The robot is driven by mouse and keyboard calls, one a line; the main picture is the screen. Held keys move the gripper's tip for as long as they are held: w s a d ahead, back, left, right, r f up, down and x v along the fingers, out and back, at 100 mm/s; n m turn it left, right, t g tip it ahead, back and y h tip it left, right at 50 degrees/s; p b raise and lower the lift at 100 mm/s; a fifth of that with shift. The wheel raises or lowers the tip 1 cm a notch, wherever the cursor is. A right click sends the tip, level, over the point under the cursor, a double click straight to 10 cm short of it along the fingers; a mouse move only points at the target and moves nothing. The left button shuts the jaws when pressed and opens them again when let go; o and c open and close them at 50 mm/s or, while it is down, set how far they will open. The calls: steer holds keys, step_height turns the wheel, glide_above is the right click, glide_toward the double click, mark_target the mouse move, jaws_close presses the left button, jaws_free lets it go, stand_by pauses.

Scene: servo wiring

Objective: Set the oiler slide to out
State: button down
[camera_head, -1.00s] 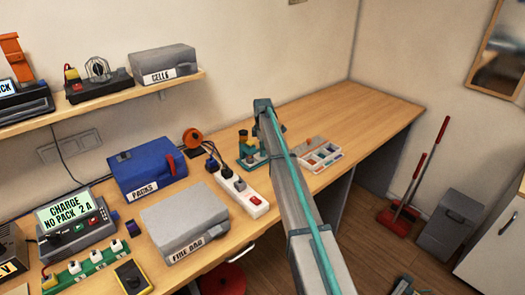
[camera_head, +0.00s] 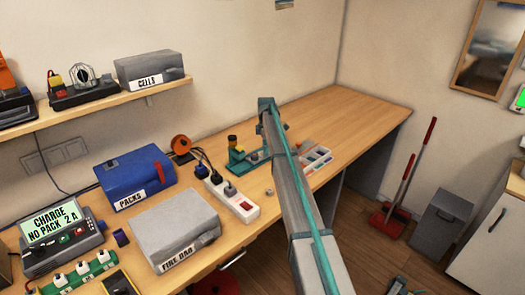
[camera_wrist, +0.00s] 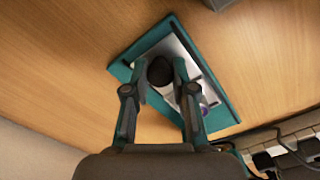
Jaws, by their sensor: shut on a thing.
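The oiler (camera_head: 236,158) stands on the bench in the head view, with a teal base and a dark upright bottle with an orange band. In the wrist view its teal base plate (camera_wrist: 222,108) lies tilted under my gripper (camera_wrist: 162,70). My gripper's two fingers are closed about a dark round knob (camera_wrist: 160,72), which shows between the fingertips. A pale metal strip and a small purple part lie beside the right finger. My fingers hide part of the plate, so I cannot read the slide's position.
A white power strip (camera_head: 231,198) with plugs stands left of the oiler. A parts tray (camera_head: 316,158) lies to its right, beyond my arm. The blue PACKS case (camera_head: 135,178) and grey FIRE BAG case (camera_head: 176,232) stand further left. The bench's far right is clear.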

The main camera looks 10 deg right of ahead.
steer(key=shift+w+d, duration=0.15)
steer(key=shift+d, duration=0.05)
steer(key=c, duration=0.9)
jaws_free()
steer(key=shift+d, duration=0.15)
steer(key=shift+c, duration=0.2)
steer(key=shift+r, duration=0.1)
step_height(320, 180, up, 12)
